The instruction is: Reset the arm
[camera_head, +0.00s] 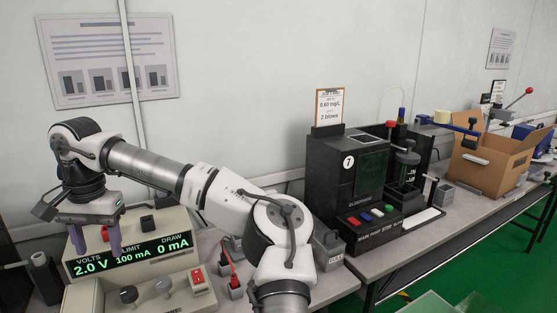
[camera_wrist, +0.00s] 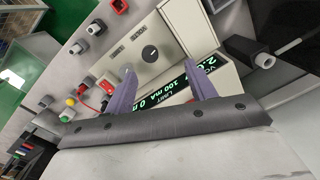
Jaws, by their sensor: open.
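My arm bends over the bench at the left of the head view. My gripper (camera_head: 98,246) hangs with its two purple fingers pointing down, in front of the top of a cream power supply (camera_head: 180,272). The fingers are apart with nothing between them. In the wrist view the open gripper (camera_wrist: 158,74) faces the power supply's panel (camera_wrist: 128,48), with its knob and green display between and beside the fingers. The display reads 2.0 V, limit 100 mA, draw 0 mA. I cannot tell whether the fingers touch the casing.
A black tester (camera_head: 345,170) marked 7 stands right of my arm, with a clipboard card (camera_head: 331,104) on top. An open cardboard box (camera_head: 495,165) stands farther right. Green floor (camera_head: 480,262) shows in front of the bench.

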